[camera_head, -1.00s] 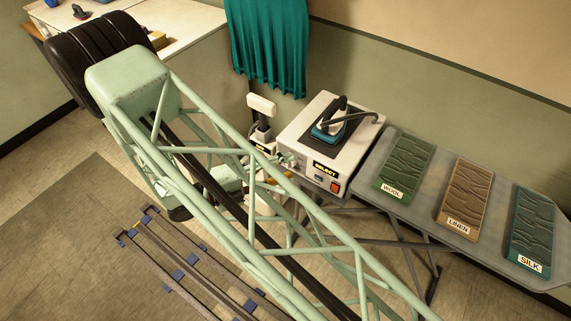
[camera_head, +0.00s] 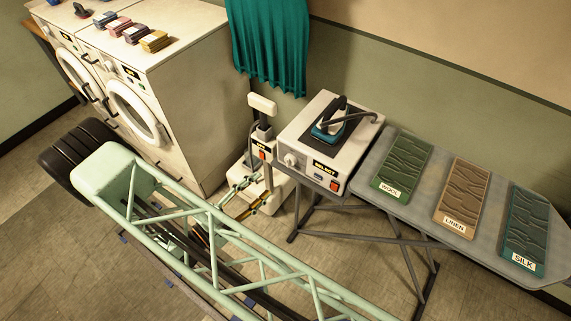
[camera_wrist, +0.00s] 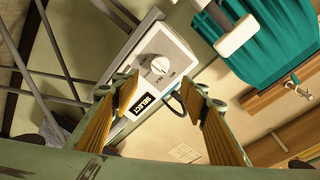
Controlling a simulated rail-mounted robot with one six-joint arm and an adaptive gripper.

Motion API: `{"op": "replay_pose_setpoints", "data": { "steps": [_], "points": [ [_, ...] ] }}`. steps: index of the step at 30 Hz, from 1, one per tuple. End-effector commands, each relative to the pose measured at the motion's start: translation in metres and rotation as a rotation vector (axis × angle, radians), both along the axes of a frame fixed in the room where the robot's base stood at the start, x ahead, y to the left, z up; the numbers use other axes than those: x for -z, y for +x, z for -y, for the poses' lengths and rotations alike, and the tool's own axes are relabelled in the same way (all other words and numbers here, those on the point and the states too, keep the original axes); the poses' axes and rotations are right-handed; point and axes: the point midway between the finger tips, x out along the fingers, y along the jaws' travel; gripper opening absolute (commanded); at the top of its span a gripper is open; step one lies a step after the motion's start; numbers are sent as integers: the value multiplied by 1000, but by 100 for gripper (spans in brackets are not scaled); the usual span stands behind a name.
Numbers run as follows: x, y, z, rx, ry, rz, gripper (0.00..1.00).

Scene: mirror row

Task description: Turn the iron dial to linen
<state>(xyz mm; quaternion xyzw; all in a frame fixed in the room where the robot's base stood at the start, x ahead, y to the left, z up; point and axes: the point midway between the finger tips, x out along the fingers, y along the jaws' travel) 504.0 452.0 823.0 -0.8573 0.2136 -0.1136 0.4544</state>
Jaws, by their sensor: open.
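The iron dial (camera_head: 290,160) is a pale round knob on the front of a white iron station (camera_head: 300,133), left of a black SELECT label (camera_head: 325,167). It also shows in the wrist view as a white dial (camera_wrist: 160,66) with small words around it. I cannot tell which word it points to. My gripper (camera_head: 262,187) is open and empty, in front of and below the dial, apart from it. In the wrist view my gripper (camera_wrist: 160,97) has its orange-padded fingers spread, with the dial beyond the gap. The iron (camera_head: 330,127) rests on top of the station.
An ironing board (camera_head: 400,205) on the right carries green WOOL (camera_head: 402,165), brown LINEN (camera_head: 463,193) and teal SILK (camera_head: 526,230) panels. A white stand (camera_head: 262,150) with a red switch is left of the station. Washers (camera_head: 140,105) stand at the left; a teal curtain (camera_head: 270,45) hangs behind.

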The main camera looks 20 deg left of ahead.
Motion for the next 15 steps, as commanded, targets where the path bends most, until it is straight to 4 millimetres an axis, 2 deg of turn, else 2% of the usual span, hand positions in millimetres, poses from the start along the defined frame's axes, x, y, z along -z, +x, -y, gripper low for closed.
{"op": "replay_pose_setpoints", "data": {
  "steps": [15],
  "points": [
    [0,6,3,1,1,0,41]
  ]
}}
